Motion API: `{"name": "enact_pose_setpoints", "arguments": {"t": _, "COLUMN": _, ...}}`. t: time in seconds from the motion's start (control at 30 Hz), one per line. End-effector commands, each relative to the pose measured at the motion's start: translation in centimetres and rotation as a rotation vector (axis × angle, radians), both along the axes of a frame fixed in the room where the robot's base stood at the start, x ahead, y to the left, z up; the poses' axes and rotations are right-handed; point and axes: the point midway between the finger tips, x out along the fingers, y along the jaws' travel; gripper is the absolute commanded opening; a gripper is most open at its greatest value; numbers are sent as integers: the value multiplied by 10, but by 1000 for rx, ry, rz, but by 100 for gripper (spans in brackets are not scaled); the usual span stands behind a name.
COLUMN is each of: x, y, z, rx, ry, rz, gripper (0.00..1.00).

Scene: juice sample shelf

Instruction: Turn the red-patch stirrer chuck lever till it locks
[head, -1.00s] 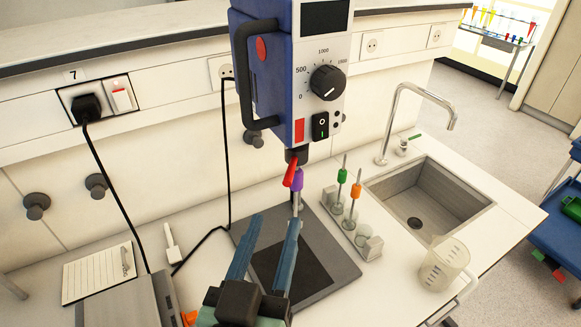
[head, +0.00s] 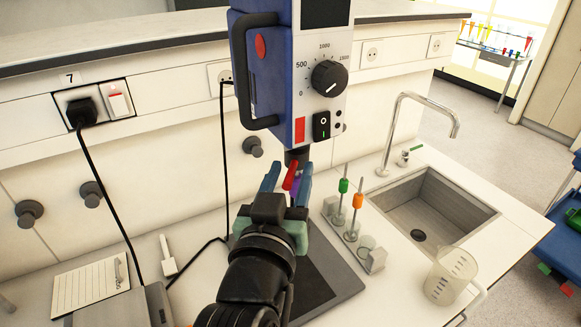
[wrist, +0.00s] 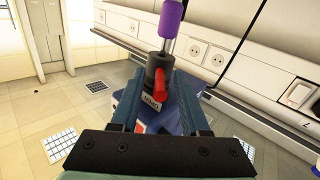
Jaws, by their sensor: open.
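The blue and white stirrer (head: 290,70) with a red patch (head: 299,130) hangs above the bench. Its dark chuck (head: 297,155) carries a red lever (head: 290,176). The wrist view, seen upside down, shows the chuck (wrist: 154,65), the red lever (wrist: 160,86) and a purple-collared shaft (wrist: 171,20). My gripper (head: 288,174) is open just below the chuck. In the wrist view the lever appears between the two fingers (wrist: 160,105), with a gap on each side. I see no clear contact. A small label on the chuck is too blurred to read surely.
A dark plate (head: 318,285) lies under the stirrer. A rack (head: 375,262) with green and orange stirring rods stands to the right, near the sink (head: 430,210) and a clear beaker (head: 450,275). A black cable (head: 222,160) hangs at the left. A notepad (head: 90,290) lies front left.

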Motion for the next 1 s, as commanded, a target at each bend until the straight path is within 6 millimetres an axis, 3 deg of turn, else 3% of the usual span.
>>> {"name": "enact_pose_setpoints", "arguments": {"t": 0.37, "x": 4, "y": -1, "z": -1, "rx": 0, "ry": 1, "rz": -1, "gripper": 44}}
{"name": "enact_pose_setpoints", "arguments": {"t": 0.6, "x": 4, "y": -1, "z": -1, "rx": 0, "ry": 1, "rz": -1, "gripper": 0}}
{"name": "enact_pose_setpoints", "arguments": {"t": 1.0, "x": 4, "y": -1, "z": -1, "rx": 0, "ry": 1, "rz": -1, "gripper": 0}}
